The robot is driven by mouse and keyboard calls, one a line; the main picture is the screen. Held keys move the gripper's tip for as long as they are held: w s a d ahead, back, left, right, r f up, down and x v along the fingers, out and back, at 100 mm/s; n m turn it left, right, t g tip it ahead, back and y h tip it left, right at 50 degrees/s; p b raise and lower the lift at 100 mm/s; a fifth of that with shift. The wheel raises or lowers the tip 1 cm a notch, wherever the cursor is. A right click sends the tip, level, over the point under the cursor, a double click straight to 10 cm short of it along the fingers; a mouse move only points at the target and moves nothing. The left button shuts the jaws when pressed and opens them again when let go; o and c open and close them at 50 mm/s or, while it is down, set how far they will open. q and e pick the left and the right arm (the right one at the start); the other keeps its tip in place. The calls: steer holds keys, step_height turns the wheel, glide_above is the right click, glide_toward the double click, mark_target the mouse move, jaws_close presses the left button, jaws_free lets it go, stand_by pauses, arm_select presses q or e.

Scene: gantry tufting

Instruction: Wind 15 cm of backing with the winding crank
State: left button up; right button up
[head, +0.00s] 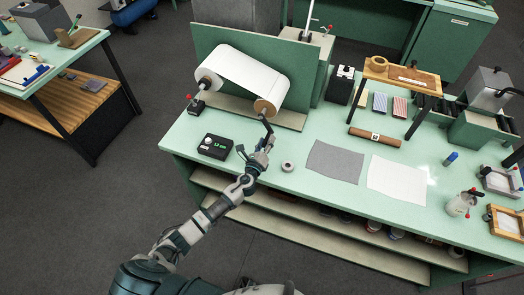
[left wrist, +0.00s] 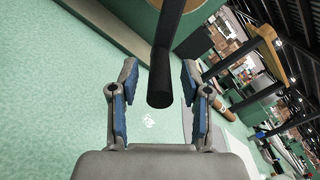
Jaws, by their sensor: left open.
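The winding crank (head: 267,127) is a dark bent arm at the right end of the white backing roll (head: 248,77). My left gripper (head: 266,143) is just below its grip. In the left wrist view the crank's black grip (left wrist: 162,75) reaches between the two open blue-padded fingers (left wrist: 159,70), with a gap on both sides. A black counter box (head: 215,146) stands left of the gripper; its small green reading looks like 12 cm, though I cannot be sure. My right gripper is not in view.
The roll stands before a green upright panel (head: 225,45) on the pale green table (head: 265,181). A small white ring (head: 287,166), a grey cloth (head: 334,162) and a white sheet (head: 397,180) lie to the right. A wooden stand (head: 402,78) is farther back.

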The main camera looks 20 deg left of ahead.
arm_select(q)
steer(key=s, duration=1)
steer(key=shift+s+a, duration=0.25)
steer(key=shift+s, duration=0.1)
steer(key=shift+f, duration=0.1)
steer(key=s+f+n+g, duration=0.4)
steer(key=s+n+g, duration=0.1)
steer(key=s+n, duration=0.5)
steer(key=s+f+n+g, duration=0.3)
steer(key=s+n+g, duration=0.2)
steer(key=s+n, duration=0.45)
steer(key=s+f+n+g, duration=0.45)
steer(key=s+n, duration=0.25)
steer(key=s, duration=0.5)
steer(key=s+f+g, duration=0.2)
steer(key=s+f, duration=0.1)
steer(key=f, duration=2.5)
steer(key=s+a+f, duration=0.3)
steer(key=s+f, duration=1)
steer(key=s, duration=0.3)
steer(key=shift+s+f+m+y, duration=0.25)
steer(key=shift+f+m+y, duration=0.05)
steer(key=shift+f+m, duration=0.05)
